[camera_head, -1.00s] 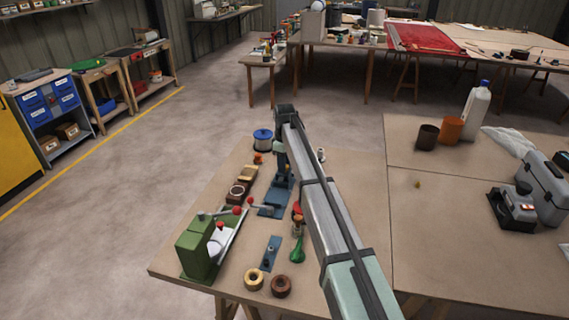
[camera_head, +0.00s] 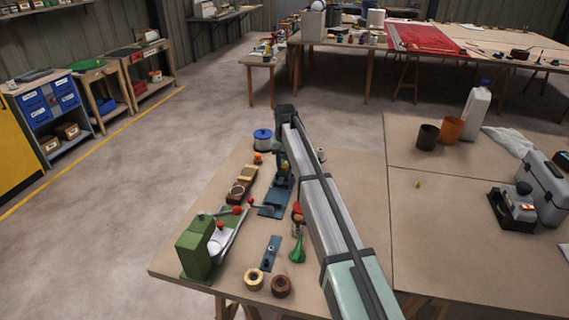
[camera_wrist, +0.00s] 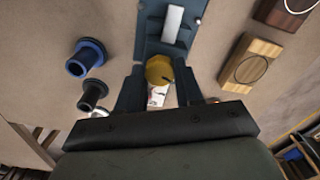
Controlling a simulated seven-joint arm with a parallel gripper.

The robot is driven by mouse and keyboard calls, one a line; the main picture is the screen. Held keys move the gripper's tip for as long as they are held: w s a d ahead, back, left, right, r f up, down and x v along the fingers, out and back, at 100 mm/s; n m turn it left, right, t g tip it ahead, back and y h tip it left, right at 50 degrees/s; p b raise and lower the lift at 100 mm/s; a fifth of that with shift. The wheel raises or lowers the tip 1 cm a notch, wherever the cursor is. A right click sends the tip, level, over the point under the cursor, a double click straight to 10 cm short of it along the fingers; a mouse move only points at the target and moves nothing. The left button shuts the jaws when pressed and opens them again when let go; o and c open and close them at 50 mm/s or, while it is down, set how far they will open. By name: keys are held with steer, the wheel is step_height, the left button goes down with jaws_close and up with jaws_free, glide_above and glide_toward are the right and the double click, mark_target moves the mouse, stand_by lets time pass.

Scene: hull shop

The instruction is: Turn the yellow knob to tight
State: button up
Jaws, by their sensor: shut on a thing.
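The yellow knob (camera_wrist: 160,70) sits on a blue fixture (camera_wrist: 150,42) with a pale bar in the wrist view. A dark mark shows on the knob's face. My gripper (camera_wrist: 159,84) is shut on the knob, one dark finger on each side of it. In the head view the yellow knob (camera_head: 285,168) shows as a small patch beside my gripper (camera_head: 281,165), above the blue fixture (camera_head: 274,206). My wrist hides part of the fixture there. I cannot read any tight marking.
Wooden blocks (camera_head: 239,190), a green machine (camera_head: 196,248) with red-tipped levers and a blue-topped spool (camera_head: 263,138) stand left of my arm. A green-handled tool (camera_head: 297,250) and two rings (camera_head: 254,279) lie nearer.

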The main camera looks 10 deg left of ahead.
mark_target(284, 165)
steer(key=m, duration=0.7)
stand_by(0.6)
steer(key=o, duration=1)
steer(key=shift+o, duration=0.2)
steer(key=shift+r, duration=0.1)
step_height(284, 165, up, 14)
steer(key=shift+f, duration=0.2)
